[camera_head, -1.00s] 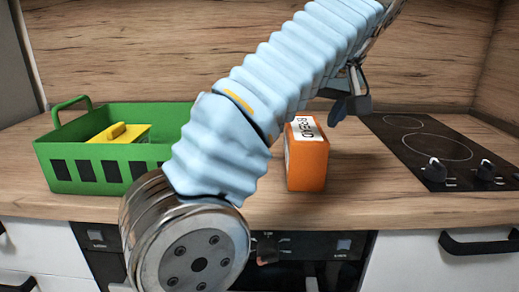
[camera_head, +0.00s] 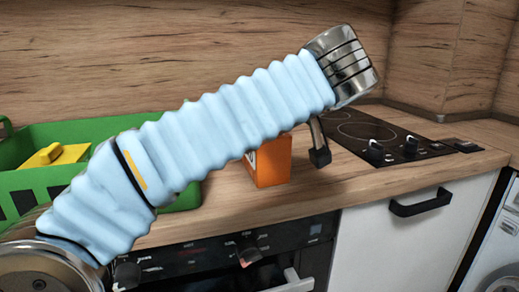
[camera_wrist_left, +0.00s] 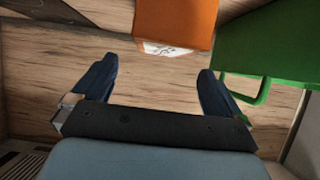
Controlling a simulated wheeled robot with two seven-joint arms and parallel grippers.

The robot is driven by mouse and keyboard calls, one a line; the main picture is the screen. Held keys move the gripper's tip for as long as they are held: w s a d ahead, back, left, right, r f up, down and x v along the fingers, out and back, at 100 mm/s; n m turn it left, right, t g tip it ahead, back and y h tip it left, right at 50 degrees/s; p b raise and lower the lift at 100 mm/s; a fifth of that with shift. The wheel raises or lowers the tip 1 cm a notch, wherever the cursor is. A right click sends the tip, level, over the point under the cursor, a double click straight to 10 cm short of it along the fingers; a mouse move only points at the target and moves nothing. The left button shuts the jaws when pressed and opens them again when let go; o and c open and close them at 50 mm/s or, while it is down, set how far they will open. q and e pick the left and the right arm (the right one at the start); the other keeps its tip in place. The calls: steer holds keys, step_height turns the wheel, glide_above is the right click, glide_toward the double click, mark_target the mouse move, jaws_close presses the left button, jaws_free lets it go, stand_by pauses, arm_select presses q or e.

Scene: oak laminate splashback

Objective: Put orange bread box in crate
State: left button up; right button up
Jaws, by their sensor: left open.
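The orange bread box (camera_head: 271,163) stands upright on the wooden counter, partly hidden behind my left arm in the head view. The green crate (camera_head: 75,128) stands at the left of the counter, also partly covered by that arm. In the head view only a dark finger of my left gripper (camera_head: 319,145) shows, just right of the box. In the left wrist view my left gripper (camera_wrist_left: 158,85) is open, with nothing between its fingers. The orange box (camera_wrist_left: 176,22) lies ahead of the fingers, apart from them, and the green crate (camera_wrist_left: 275,50) is beyond it to the right.
A yellow item (camera_head: 56,158) is inside the crate. A black cooktop (camera_head: 385,135) with knobs lies right of the box. Oven and white cabinets are below the counter edge. A wooden splashback stands behind. Bare counter shows right of the box.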

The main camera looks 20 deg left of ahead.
arm_select(q)
steer(key=x, duration=0.6)
steer(key=shift+s+a+f, duration=0.1)
steer(key=shift+s+f, duration=0.1)
steer(key=shift+f, duration=0.05)
steer(key=shift+c, duration=0.5)
steer(key=shift+r, duration=0.1)
jaws_close()
